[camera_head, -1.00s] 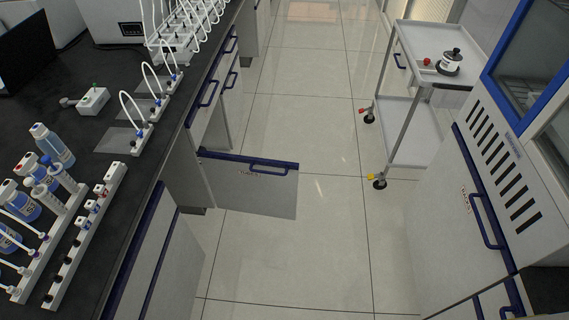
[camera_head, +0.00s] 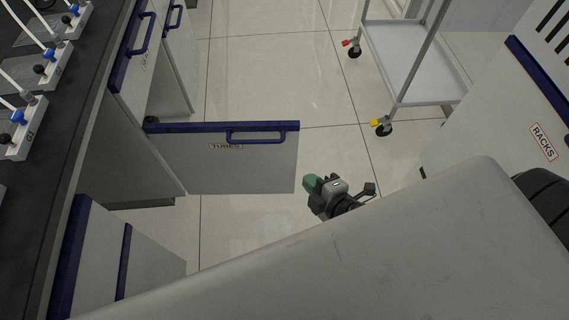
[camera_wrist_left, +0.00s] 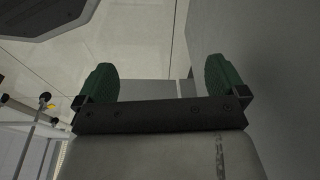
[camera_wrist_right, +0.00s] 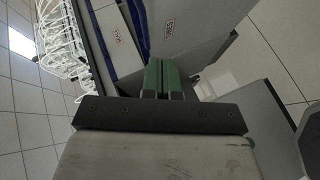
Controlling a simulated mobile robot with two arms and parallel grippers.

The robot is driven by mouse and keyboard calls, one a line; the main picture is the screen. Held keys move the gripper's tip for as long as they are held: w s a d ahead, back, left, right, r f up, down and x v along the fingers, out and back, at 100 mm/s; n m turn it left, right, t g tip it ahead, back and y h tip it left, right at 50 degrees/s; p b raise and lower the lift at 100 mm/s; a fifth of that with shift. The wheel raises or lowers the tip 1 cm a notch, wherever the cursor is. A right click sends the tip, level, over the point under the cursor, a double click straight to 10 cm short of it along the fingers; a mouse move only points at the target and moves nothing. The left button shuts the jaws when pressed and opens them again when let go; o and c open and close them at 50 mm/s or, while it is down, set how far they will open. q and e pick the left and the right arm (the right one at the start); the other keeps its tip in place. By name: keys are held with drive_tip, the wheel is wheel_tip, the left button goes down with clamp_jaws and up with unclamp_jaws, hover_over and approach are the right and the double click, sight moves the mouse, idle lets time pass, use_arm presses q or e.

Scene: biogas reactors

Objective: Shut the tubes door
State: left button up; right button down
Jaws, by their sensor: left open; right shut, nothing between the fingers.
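The tubes door (camera_head: 232,162) stands swung open from the bench on the left, sticking out over the floor. It has a blue top edge, a blue handle (camera_head: 257,138) and a "TUBES" label. In the head view my right gripper (camera_head: 312,183) is just right of the door's free edge, apart from it. In the right wrist view my right gripper (camera_wrist_right: 161,78) has its green fingers together, with the labelled tubes door (camera_wrist_right: 190,25) beyond them. In the left wrist view my left gripper (camera_wrist_left: 160,80) is open and empty; the head view does not show it.
A wheeled trolley (camera_head: 415,62) stands at the back right, and a cabinet labelled "RACKS" (camera_head: 490,125) at the right. The tiled floor between is clear.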

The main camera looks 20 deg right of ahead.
drive_tip(key=a+r+n, duration=0.1)
drive_tip(key=a+r, duration=0.1)
drive_tip(key=y, duration=0.1)
approach(277, 142)
drive_tip(key=w+a, duration=0.3)
drive_tip(key=a, duration=0.1)
drive_tip(key=shift+w+d+f+t+b, duration=0.4)
drive_tip(key=shift+w+d+f+b, duration=0.35)
drive_tip(key=shift+w+f, duration=0.4)
use_arm(q)
drive_tip(key=r, duration=0.1)
drive_tip(key=w+r, duration=0.1)
drive_tip(key=r, duration=0.1)
drive_tip(key=shift+w, duration=0.3)
use_arm(e)
drive_tip(key=shift+w+d, duration=0.25)
drive_tip(key=shift+w, duration=0.1)
